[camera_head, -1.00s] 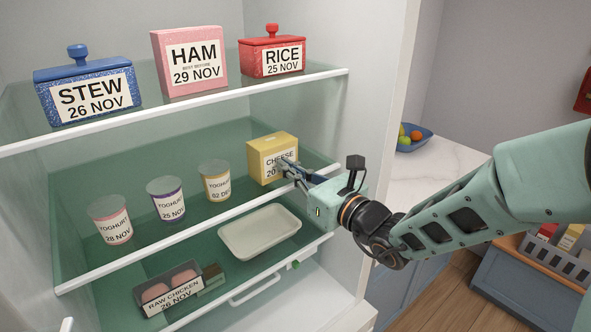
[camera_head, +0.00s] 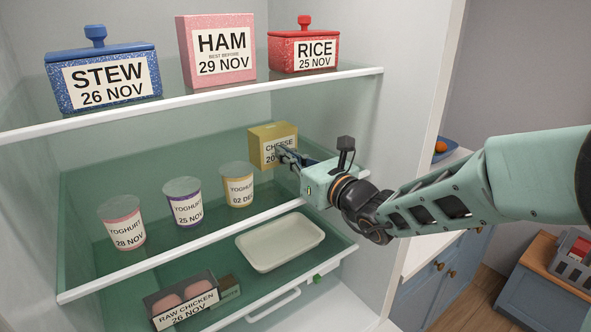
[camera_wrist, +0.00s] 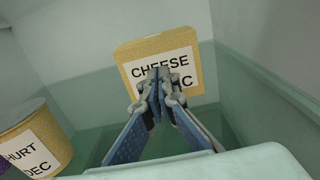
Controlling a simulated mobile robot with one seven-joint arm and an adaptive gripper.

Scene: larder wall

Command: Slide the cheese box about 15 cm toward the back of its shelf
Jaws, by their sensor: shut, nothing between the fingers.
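The yellow cheese box (camera_head: 272,144) stands upright on the middle glass shelf, at the right, behind the row of yoghurt pots. My gripper (camera_head: 284,153) reaches in from the right with its fingertips at the front face of the box. In the wrist view the cheese box (camera_wrist: 160,62) is straight ahead, its label partly hidden by the fingers. My gripper (camera_wrist: 158,76) is shut and empty there, with its tips over the label. The tips look to be touching the box or very close to it; I cannot tell which.
Yoghurt pots (camera_head: 184,201) stand left of the box; the nearest one (camera_wrist: 33,142) is at left in the wrist view. The fridge's side wall is close on the right. The upper shelf (camera_head: 340,76) holds stew, ham and rice. A white tray (camera_head: 280,242) lies below.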

